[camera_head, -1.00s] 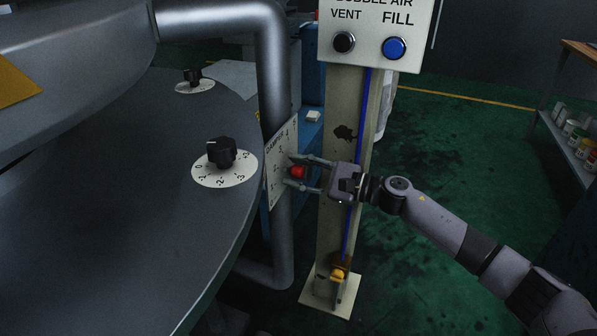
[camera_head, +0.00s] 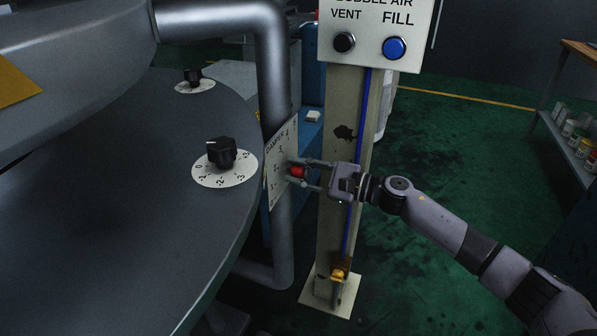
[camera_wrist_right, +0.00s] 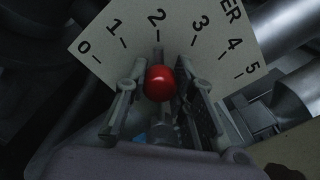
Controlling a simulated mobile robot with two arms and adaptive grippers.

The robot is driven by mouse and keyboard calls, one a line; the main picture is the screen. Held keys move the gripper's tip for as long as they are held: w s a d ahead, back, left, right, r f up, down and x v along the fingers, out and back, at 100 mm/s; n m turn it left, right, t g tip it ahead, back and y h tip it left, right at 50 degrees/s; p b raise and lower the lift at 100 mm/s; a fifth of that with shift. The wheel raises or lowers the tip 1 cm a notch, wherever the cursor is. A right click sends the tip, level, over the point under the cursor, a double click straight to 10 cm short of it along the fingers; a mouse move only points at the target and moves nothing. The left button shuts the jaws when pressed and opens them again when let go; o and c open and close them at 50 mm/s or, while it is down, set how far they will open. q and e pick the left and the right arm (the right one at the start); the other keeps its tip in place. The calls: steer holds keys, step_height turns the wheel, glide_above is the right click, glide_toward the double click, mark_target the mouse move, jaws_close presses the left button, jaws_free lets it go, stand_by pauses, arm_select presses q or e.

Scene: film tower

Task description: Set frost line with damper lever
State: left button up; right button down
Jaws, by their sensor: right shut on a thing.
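The damper lever's red knob (camera_head: 298,171) stands in front of the white damper scale plate (camera_head: 281,150) on the grey pipe. My right gripper (camera_head: 301,174) is shut on the red knob, one finger on each side. In the right wrist view the red knob (camera_wrist_right: 160,83) sits between the fingers of my right gripper (camera_wrist_right: 158,95). There the scale plate (camera_wrist_right: 180,45) reads 0 to 5 in an arc, and the knob lines up near the 2 mark. The lever's arm behind the knob is hidden. My left gripper is not in view.
A cream post (camera_head: 341,120) with a control box (camera_head: 372,32) stands just behind my right gripper. A round grey table (camera_head: 120,190) with black dials (camera_head: 221,153) is at the left. Open green floor (camera_head: 450,140) lies to the right.

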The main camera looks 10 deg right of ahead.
steer(key=shift+w+d+r+m, duration=0.3)
steer(key=shift+w+r+m, duration=0.2)
steer(key=shift+m, duration=0.4)
steer(key=shift+w+d+r+m, duration=0.3)
steer(key=shift+r+m, duration=0.2)
steer(key=shift+m, duration=0.4)
steer(key=c, duration=1.3)
jaws_free()
steer(key=shift+c, duration=0.2)
steer(key=v, duration=1.2)
steer(key=shift+a, duration=0.1)
